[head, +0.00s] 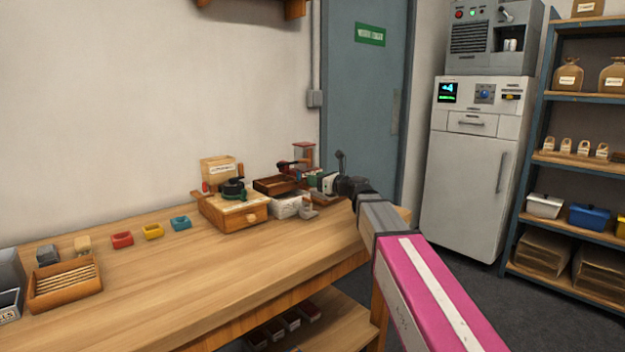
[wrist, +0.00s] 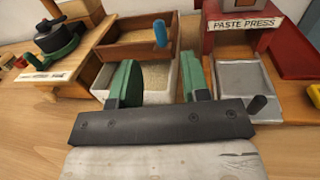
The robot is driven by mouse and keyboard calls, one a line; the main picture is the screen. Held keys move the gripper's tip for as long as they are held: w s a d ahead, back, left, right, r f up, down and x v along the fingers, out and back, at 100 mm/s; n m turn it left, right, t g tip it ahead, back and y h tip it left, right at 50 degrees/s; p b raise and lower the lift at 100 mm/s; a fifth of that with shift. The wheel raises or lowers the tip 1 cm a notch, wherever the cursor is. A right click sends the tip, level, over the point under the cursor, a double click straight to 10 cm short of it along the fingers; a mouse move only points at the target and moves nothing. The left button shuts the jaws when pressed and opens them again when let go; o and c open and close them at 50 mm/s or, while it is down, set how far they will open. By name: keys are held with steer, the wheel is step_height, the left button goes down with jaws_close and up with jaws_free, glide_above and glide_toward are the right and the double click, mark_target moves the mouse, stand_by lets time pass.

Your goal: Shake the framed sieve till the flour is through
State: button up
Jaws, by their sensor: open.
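The framed sieve (wrist: 112,54), a brown wooden frame with a blue upright knob (wrist: 160,33), sits at the back of a white tub (wrist: 166,112) in the wrist view. Its inside looks brownish; I cannot tell how much flour lies in it. Pale tan flour (wrist: 158,76) shows in the tub. The sieve (head: 274,186) and tub (head: 291,207) also show in the head view. My gripper (wrist: 162,78) is open, its green-padded fingers apart over the tub, with nothing between them. The blue knob is beyond the fingertips, apart from them.
A mill (head: 233,208) with a wooden drawer stands left of the sieve. A red paste press (wrist: 232,36) with a grey tray stands close on the right. Small coloured bowls (head: 152,232) and a wooden tray (head: 66,285) lie further left. The front of the bench is clear.

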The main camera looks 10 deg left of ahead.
stand_by(0.3)
glide_above(295, 187)
steer(key=w, duration=0.1)
steer(key=shift+w+a, duration=0.1)
steer(key=shift+w, duration=0.05)
stand_by(0.3)
jaws_close()
